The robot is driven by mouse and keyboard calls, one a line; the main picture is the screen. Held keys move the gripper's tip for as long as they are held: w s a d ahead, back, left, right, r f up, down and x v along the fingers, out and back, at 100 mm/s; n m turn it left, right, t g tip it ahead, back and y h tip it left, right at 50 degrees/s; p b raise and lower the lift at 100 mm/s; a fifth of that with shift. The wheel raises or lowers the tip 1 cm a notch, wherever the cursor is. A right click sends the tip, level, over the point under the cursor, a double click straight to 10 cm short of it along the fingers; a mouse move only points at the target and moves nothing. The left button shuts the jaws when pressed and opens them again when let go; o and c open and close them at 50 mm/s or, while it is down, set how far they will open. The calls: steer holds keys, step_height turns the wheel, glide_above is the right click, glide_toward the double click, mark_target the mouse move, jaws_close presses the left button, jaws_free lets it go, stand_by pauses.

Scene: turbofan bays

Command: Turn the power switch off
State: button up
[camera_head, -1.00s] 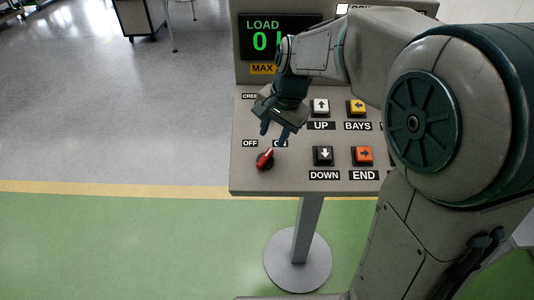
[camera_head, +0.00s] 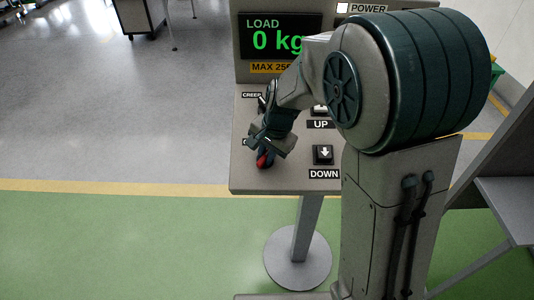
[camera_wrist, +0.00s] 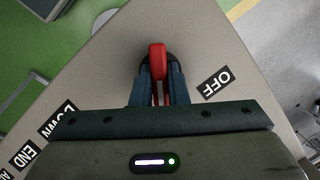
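The red power switch (camera_head: 262,161) is a knob near the front left corner of the grey control panel (camera_head: 240,181). In the wrist view the red handle (camera_wrist: 157,58) stands upright in the picture, with the OFF label (camera_wrist: 217,83) to its right. My gripper (camera_wrist: 159,78) is down at the switch, with one dark blue finger close against each side of the handle. The fingers look closed on it. In the head view my gripper (camera_head: 264,153) covers part of the switch and its labels.
The UP label (camera_head: 321,124) and the DOWN button (camera_head: 323,153) are right of my gripper. The CREEP label (camera_head: 251,95) is behind it.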

jaws_close()
steer(key=n+h, duration=0.1)
steer(key=n, duration=0.1)
steer(key=shift+a+n+p, duration=0.1)
steer(key=shift+n+p, duration=0.2)
steer(key=shift+n, duration=0.1)
steer(key=n+h, duration=0.1)
steer(key=n, duration=0.2)
steer(key=shift+w+a+g, duration=0.1)
steer(key=shift+g, duration=0.3)
steer(key=n, duration=0.2)
steer(key=n+h, duration=0.1)
steer(key=n, duration=0.1)
steer(key=shift+a+h+b, duration=0.15)
steer(key=shift+h+b, duration=0.15)
steer(key=shift+n+t+h+b, duration=0.3)
steer(key=shift+n+h, duration=0.2)
steer(key=shift+n, duration=1.1)
